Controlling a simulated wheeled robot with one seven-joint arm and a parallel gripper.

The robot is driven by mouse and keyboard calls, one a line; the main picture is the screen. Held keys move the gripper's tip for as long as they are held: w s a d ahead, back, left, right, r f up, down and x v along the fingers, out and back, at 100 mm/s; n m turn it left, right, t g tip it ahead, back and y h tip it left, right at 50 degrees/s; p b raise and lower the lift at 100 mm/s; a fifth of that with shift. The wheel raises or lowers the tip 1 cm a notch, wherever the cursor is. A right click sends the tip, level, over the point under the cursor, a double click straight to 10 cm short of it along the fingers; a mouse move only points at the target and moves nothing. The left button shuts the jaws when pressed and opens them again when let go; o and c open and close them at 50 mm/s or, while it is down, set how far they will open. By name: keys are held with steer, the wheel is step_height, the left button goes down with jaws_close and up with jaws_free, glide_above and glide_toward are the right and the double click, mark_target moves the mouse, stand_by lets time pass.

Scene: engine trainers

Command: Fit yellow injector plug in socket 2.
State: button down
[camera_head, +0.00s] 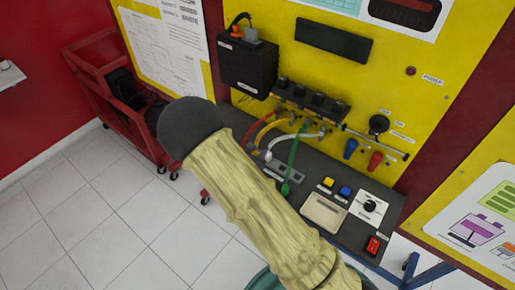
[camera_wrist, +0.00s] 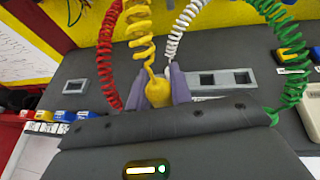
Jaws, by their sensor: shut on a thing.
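The yellow injector plug (camera_wrist: 157,92) hangs on its coiled yellow cable (camera_wrist: 139,35) and sits between the purple fingers of my gripper (camera_wrist: 158,90), which is shut on it. The grey socket strip (camera_wrist: 222,91) lies behind the gripper, with two square openings showing to the right of the fingers and one (camera_wrist: 76,86) to the left. The part of the strip behind the plug is hidden, so I cannot tell whether the plug is in a socket.
The red cable (camera_wrist: 108,50), white cable (camera_wrist: 183,28) and green cable (camera_wrist: 285,45) hang close around the plug. In the head view the green plug (camera_head: 285,188) hangs over the bench. Yellow and blue buttons (camera_head: 328,183) and a red switch (camera_head: 374,245) stand to the right.

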steer(key=shift+s+a, duration=0.1)
steer(key=shift+s, duration=0.25)
steer(key=shift+w+f+b, duration=0.1)
steer(key=shift+f+b, duration=1.3)
steer(key=shift+f, duration=0.95)
steer(key=shift+f+b, duration=0.45)
steer(key=shift+b, duration=0.1)
steer(key=shift+f+b, duration=0.85)
steer(key=shift+b, duration=0.05)
steer(key=c, duration=1.5)
jaws_free()
steer(key=shift+r, duration=0.1)
steer(key=shift+r+p+v, duration=0.2)
steer(key=shift+p+v, duration=0.3)
steer(key=shift+v, duration=0.6)
steer(key=shift+r+p+v, duration=0.15)
steer(key=shift+p+v, duration=0.3)
steer(key=shift+v, duration=0.65)
steer(key=shift+r, duration=0.1)
